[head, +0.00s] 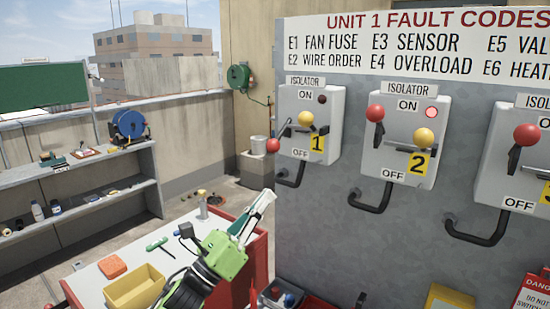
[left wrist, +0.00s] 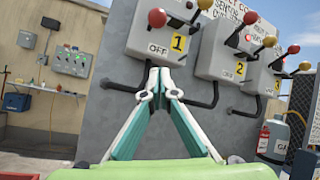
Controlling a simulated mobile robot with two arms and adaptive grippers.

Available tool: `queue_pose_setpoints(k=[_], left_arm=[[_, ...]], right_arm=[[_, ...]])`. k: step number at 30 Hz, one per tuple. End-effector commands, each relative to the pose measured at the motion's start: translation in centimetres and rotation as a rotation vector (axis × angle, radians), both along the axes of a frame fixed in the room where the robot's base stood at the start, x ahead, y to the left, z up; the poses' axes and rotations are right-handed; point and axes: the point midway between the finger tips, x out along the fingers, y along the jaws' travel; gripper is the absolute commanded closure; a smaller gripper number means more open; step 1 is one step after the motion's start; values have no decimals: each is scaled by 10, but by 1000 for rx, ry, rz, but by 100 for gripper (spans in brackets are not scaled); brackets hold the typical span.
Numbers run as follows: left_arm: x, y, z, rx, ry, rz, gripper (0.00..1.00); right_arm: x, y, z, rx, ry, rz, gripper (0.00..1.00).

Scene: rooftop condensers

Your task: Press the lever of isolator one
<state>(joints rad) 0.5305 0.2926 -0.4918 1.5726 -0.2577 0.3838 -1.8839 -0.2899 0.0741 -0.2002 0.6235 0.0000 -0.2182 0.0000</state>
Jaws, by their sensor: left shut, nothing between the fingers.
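Isolator one is a grey box (head: 330,128) with a yellow "1" tag, at the left of the grey panel. Its red-knobbed lever (head: 273,146) sticks out to the left, the knob about level with OFF in the head view. A yellow knob (head: 306,118) sits at the box's middle, and its lamp (head: 322,99) is dark. In the left wrist view its red knob (left wrist: 157,18) is at the top. My left gripper (head: 266,196) is shut and empty, below isolator one and apart from it; its fingertips (left wrist: 160,80) meet in the left wrist view. My right gripper is not in view.
Isolator two (head: 385,160), with a lit red lamp, and isolator three (head: 490,180) stand to the right. A black bent conduit (head: 291,178) runs below isolator one. A red workbench (head: 262,255) with a yellow bin (head: 134,290) is below my left arm.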

Motion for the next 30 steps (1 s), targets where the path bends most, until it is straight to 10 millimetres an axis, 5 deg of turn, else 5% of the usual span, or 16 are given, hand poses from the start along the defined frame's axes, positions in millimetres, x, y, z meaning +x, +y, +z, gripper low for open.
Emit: queue_pose_setpoints(k=[7, 23, 30], left_arm=[[2, -1, 2, -2, 3, 0, 100], [58, -60, 61, -4, 5, -1, 100], [50, -36, 75, -1, 5, 1, 100]], right_arm=[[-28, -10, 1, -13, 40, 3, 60], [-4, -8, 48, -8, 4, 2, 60], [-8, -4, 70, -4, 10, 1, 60]])
